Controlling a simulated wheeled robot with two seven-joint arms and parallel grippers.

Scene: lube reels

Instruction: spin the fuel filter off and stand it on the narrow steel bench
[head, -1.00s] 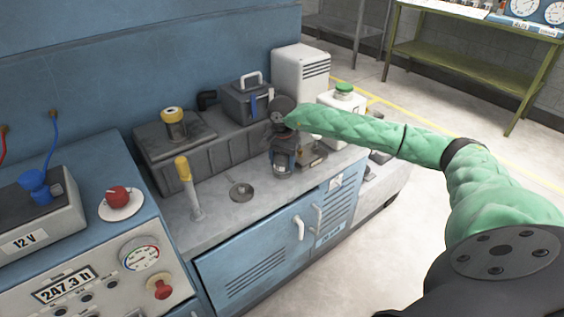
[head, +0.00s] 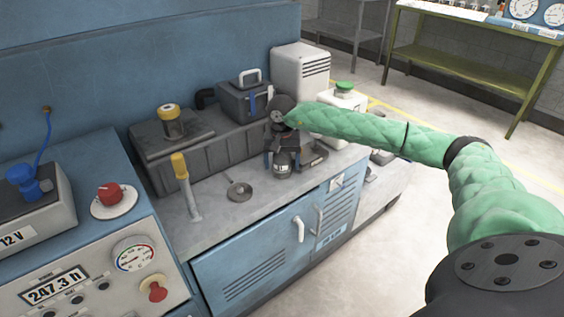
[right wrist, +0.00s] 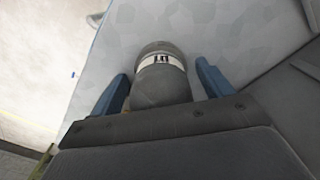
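A dark grey canister with a white label band (head: 282,169), which looks like the fuel filter, stands at the front of the grey worktop. It also shows in the right wrist view (right wrist: 160,77), between two blue fingers. My right gripper (head: 283,160) points down over it from above, one finger on each side. A gap shows beside the right-hand finger, so the gripper looks open around the canister. The canister's underside is hidden. My left gripper is not in view. I cannot tell which surface is the narrow steel bench.
Behind stand a dark ribbed block (head: 200,155) with a yellow-topped jar (head: 172,125), a dark case (head: 245,98) and a white box (head: 300,72). A yellow-handled tool (head: 186,185) and small round dish (head: 239,190) are left. An olive table (head: 480,70) stands across the floor.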

